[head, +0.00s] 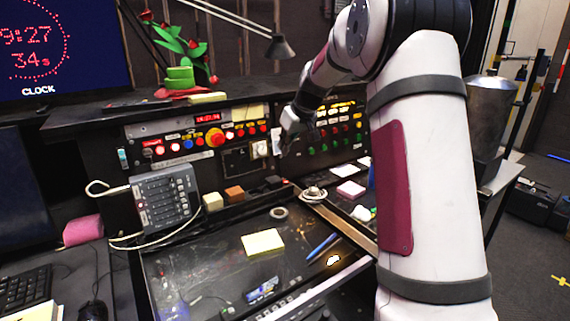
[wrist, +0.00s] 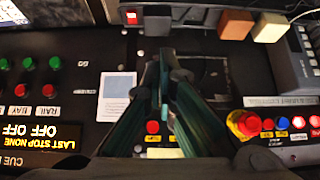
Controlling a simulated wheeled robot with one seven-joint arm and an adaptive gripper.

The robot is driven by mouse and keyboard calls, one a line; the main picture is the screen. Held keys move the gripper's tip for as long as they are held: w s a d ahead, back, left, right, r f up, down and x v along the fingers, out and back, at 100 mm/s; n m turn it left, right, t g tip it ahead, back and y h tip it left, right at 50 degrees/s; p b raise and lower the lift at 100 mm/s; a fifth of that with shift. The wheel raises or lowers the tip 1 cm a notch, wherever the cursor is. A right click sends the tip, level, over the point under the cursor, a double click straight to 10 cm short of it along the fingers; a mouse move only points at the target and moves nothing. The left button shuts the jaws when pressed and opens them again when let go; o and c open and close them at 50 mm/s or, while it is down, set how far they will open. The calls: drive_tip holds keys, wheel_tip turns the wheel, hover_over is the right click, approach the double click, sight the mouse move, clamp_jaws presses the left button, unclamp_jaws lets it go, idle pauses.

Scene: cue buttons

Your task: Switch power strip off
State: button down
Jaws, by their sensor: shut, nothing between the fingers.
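The power strip (wrist: 178,20) is a dark bar at the top of the wrist view, with a red lit switch (wrist: 131,16) near its left end. In the head view, the power strip (head: 261,187) appears as a small dark shape on the ledge below the control panel, right of the brown block. My gripper (wrist: 165,68) is shut and empty. In the head view, my gripper (head: 284,143) hangs in front of the control panel, above and apart from the strip.
A grey mixer (head: 164,200) stands further left. The panel has a big red knob (head: 215,137) and several coloured buttons. A tape roll (head: 279,213) lies on the desk in front.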

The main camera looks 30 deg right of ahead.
drive_tip(key=shift+t, duration=0.3)
drive_tip(key=d, duration=0.1)
drive_tip(key=w+d, duration=0.1)
drive_tip(key=d, duration=0.1)
drive_tip(key=w+d+f+p, duration=0.1)
drive_tip(key=d, duration=0.1)
drive_tip(key=shift+d, duration=0.1)
drive_tip(key=shift+w, duration=0.1)
hover_over(287, 181)
drive_tip(key=w, duration=0.1)
wheel_tip(287, 181, down, 9)
drive_tip(key=shift+r, duration=0.15)
drive_tip(key=shift+s+d+f+p, duration=0.1)
drive_tip(key=shift+s+f+p, duration=0.15)
drive_tip(key=shift+f, duration=0.25)
drive_tip(key=shift+s+f+p, duration=0.15)
drive_tip(key=shift+f+p, duration=0.2)
drive_tip(key=shift+f, duration=0.15)
drive_tip(key=shift+s+f, duration=0.1)
drive_tip(key=shift+f, duration=0.65)
